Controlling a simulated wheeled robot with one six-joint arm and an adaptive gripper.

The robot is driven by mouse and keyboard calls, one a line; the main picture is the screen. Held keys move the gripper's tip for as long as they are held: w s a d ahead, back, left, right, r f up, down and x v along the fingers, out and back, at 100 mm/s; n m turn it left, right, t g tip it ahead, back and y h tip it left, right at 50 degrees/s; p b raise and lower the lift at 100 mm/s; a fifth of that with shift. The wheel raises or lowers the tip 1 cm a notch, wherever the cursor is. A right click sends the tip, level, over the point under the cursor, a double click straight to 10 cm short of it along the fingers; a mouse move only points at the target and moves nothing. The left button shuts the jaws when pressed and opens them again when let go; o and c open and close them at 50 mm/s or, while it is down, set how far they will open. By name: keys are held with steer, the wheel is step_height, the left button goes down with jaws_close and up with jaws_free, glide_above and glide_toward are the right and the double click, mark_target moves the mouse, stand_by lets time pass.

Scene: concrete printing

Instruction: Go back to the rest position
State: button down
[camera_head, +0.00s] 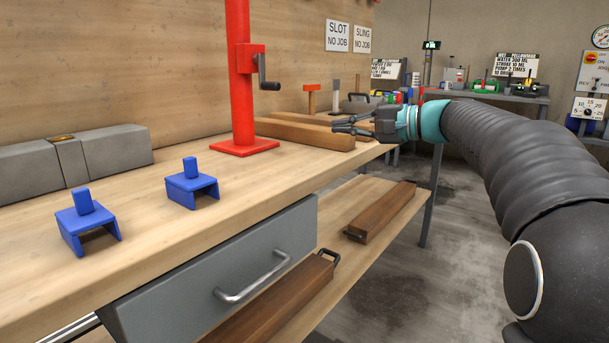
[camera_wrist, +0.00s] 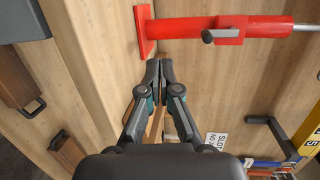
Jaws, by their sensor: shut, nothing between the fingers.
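My gripper (camera_head: 343,127) is at the end of my outstretched arm, over the right part of the wooden workbench (camera_head: 240,185) in the head view. Its fingers are together and empty. In the wrist view my gripper (camera_wrist: 158,68) shows its fingertips meeting near the foot of the red stand (camera_wrist: 222,35), without clear contact. The red stand (camera_head: 242,85) is upright on the bench with a dark crank, left of my gripper in the head view.
Two blue brackets (camera_head: 88,220) (camera_head: 192,184) and a grey block (camera_head: 115,150) sit on the bench. A grey drawer (camera_head: 215,270) and a lower shelf (camera_head: 372,200) are below. The floor (camera_head: 460,220) right of the bench is clear.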

steer(key=s+d+f+g+h, duration=0.15)
steer(key=s+f+h, duration=0.25)
steer(key=f, duration=0.5)
steer(key=s+d+f+g+h, duration=0.1)
steer(key=s+d+f+h, duration=0.15)
steer(key=s+f, duration=0.45)
steer(key=s+d+f+n+h+p, duration=0.1)
steer(key=s+f+n+h, duration=0.2)
steer(key=s, duration=0.8)
steer(key=s+d+f+n+h+p, duration=0.1)
steer(key=s+d+f+n+h, duration=0.1)
steer(key=s+f+h, duration=0.3)
steer(key=s+f+n, duration=0.1)
steer(key=s+f, duration=0.2)
steer(key=s, duration=0.4)
steer(key=shift+s+d+p, duration=0.2)
steer(key=shift+d+p, duration=0.05)
steer(key=shift+p, duration=0.05)
steer(key=shift+f+t, duration=0.1)
steer(key=shift+t, duration=0.15)
